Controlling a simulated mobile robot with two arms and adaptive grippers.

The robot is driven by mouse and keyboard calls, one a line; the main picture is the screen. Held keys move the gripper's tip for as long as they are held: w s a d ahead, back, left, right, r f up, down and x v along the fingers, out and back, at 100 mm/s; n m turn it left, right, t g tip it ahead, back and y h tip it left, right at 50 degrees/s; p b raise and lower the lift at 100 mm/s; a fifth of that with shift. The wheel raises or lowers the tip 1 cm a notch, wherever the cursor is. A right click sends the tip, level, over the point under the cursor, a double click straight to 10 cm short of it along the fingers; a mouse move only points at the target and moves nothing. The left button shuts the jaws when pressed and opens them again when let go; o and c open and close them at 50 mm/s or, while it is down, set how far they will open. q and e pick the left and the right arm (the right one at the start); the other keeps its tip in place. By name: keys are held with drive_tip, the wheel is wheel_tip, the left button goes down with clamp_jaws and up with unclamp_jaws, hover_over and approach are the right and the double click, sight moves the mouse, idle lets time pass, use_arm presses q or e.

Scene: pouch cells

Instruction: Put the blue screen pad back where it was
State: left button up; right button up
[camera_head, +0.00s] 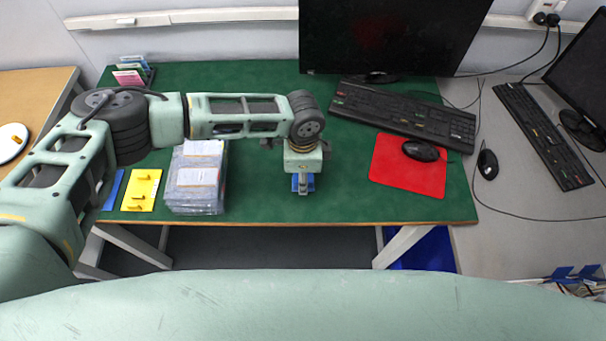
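A blue pad (309,186) shows at the fingertips of my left gripper (303,182), near the front edge of the green table, right of the stacked clear boxes. The gripper points down over the pad and hides most of it. I cannot tell whether the fingers are closed on it, or whether it rests on the table. Another flat blue piece (113,190) lies at the table's left end, partly hidden by my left arm. Beside it is a yellow pad (141,190) with small pegs. My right gripper is not in view.
Stacked clear boxes (196,178) stand between the yellow pad and my gripper. A red mouse mat (391,172) with a black mouse (420,150), a keyboard (405,115) and a monitor (390,35) are to the right. Green table (345,205) is bare around the gripper.

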use_arm(q)
wheel_tip(320, 180, up, 12)
drive_tip(key=b, duration=0.1)
drive_tip(key=shift+b, duration=0.35)
idle(1.6)
